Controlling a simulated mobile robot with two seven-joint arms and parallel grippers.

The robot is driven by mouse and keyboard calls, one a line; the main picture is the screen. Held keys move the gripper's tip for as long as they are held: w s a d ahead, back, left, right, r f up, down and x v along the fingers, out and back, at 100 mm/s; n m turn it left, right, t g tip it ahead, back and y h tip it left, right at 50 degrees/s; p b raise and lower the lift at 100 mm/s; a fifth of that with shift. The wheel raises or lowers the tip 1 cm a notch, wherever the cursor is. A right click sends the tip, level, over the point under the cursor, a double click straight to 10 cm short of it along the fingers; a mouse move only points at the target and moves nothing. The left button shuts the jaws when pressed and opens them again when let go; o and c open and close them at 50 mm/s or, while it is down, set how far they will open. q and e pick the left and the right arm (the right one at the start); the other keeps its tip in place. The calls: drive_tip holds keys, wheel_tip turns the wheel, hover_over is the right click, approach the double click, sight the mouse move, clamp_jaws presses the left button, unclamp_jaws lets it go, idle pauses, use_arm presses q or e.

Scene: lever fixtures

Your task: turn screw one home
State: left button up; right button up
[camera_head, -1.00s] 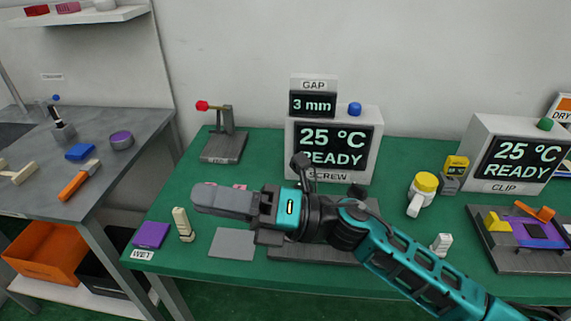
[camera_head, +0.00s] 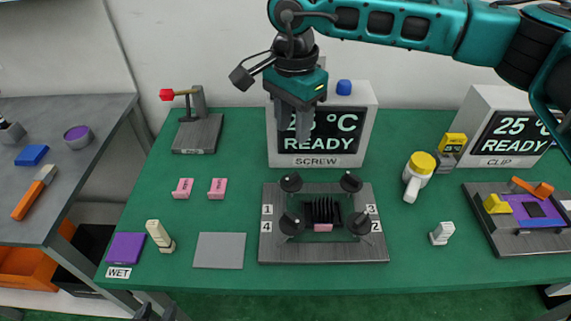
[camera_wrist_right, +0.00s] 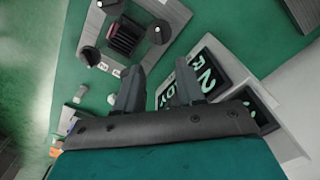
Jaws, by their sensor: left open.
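The screw fixture (camera_head: 322,251) is a dark plate with black knobs at its corners and a black finned block (camera_head: 322,210) in the middle. Screw one (camera_head: 291,183) is the upper left knob, beside label 1 (camera_head: 267,210). My right gripper (camera_head: 292,128) is open and empty, raised in front of the SCREW display, above and behind the fixture, apart from screw one. In the right wrist view its jaws (camera_wrist_right: 158,72) are spread, with the fixture (camera_wrist_right: 173,14) beyond them. My left gripper (camera_head: 156,312) shows only dark tips at the bottom edge, open.
The SCREW display (camera_head: 320,161) reads 25 °C READY. A red-tipped lever stand (camera_head: 198,136), two pink blocks (camera_head: 182,188), a grey pad (camera_head: 219,251) and a purple WET pad (camera_head: 126,248) are to the left.

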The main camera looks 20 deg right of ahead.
sight(292, 176)
wheel_tip(292, 176, down, 12)
drive_tip(key=shift+s+f+p, duration=0.1)
drive_tip(key=shift+f+p, duration=0.15)
drive_tip(key=shift+p, duration=0.2)
clamp_jaws()
idle(0.4)
